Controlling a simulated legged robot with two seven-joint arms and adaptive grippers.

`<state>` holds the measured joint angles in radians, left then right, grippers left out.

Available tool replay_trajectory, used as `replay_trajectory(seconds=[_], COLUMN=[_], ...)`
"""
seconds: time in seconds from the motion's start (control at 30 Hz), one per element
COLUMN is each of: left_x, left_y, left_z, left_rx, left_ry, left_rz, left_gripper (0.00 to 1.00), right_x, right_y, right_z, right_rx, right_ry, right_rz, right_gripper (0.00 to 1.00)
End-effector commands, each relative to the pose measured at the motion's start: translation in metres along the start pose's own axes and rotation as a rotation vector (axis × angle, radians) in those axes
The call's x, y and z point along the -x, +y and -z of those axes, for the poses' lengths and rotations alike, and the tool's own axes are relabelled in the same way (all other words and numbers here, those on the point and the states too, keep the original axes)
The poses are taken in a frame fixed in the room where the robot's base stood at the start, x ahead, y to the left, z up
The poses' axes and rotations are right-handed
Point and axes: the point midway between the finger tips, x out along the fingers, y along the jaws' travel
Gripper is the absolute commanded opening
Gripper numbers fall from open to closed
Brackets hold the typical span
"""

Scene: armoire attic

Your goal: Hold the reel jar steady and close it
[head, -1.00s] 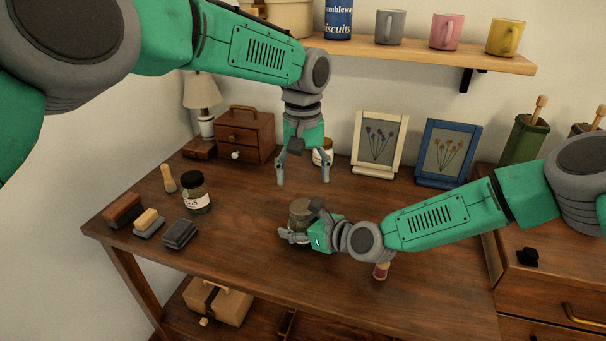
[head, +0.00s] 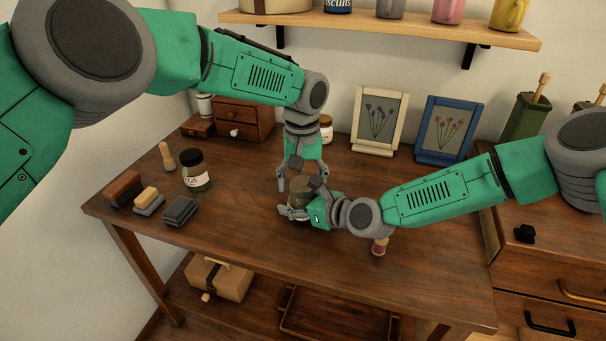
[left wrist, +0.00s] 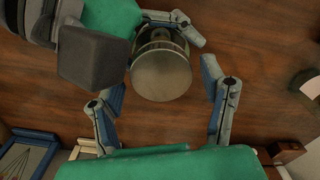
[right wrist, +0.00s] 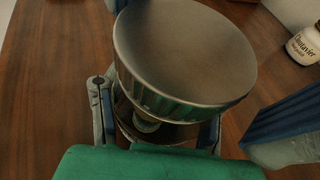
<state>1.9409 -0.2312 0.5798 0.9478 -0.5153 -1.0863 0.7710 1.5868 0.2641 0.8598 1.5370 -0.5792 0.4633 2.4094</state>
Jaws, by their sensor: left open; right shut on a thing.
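The reel jar (head: 298,201) stands on the table, mostly hidden by my grippers in the head view. Its wide round lid (right wrist: 185,50) sits on top; the glass (right wrist: 155,128) with a reel inside shows beneath it. Whether the lid is seated or only resting cannot be told. My right gripper (head: 300,212) is shut around the jar's body from the right. My left gripper (head: 300,185) points down just above the jar, open. In the left wrist view its fingers (left wrist: 160,85) are on either side of the lid (left wrist: 161,75), apparently not touching it.
A labelled jar (head: 196,172), a wooden-handled tool (head: 167,156) and several brushes or blocks (head: 150,202) lie left. A small white jar (head: 326,129) and picture frames (head: 380,118) stand behind. A spool (head: 380,246) stands right of the right gripper. The front table is clear.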

Motion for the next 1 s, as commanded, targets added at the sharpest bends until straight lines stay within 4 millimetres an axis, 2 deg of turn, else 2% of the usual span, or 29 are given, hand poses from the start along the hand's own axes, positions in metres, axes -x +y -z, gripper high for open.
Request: replay_trajectory(seconds=[0.17, 0.2, 0.33, 0.53, 0.8, 1.0], left_x=[0.0003, 0.0004, 0.0005, 0.0006, 0.0007, 0.0007], left_y=[-0.0001, -0.0001, 0.0000, 0.0004, 0.0009, 0.0010], left_z=[0.0002, 0.0002, 0.0002, 0.0001, 0.0003, 0.0004], left_rx=[0.000, 0.000, 0.000, -0.045, -0.458, -0.592], left_ry=[0.000, 0.000, 0.000, 0.001, 0.002, 0.003], left_rz=[0.000, 0.000, 0.000, -0.001, -0.001, -0.001], left_gripper=[0.65, 0.58, 0.13, 0.13, 0.13, 0.13], right_x=[0.0000, 0.0000, 0.0000, -0.0001, -0.0001, -0.0001], right_y=[0.0002, 0.0002, 0.0003, 0.0006, 0.0009, 0.0012], right_z=[0.0004, 0.0004, 0.0004, 0.0004, 0.0003, 0.0003], right_rx=[0.000, 0.000, 0.000, 0.000, 0.001, 0.001], right_ry=[0.001, 0.001, 0.001, 0.001, 0.001, 0.001], right_rz=[0.000, 0.000, -0.001, -0.001, -0.002, -0.003], right_gripper=[0.00, 0.00, 0.00, 0.00, 0.00, 0.00])
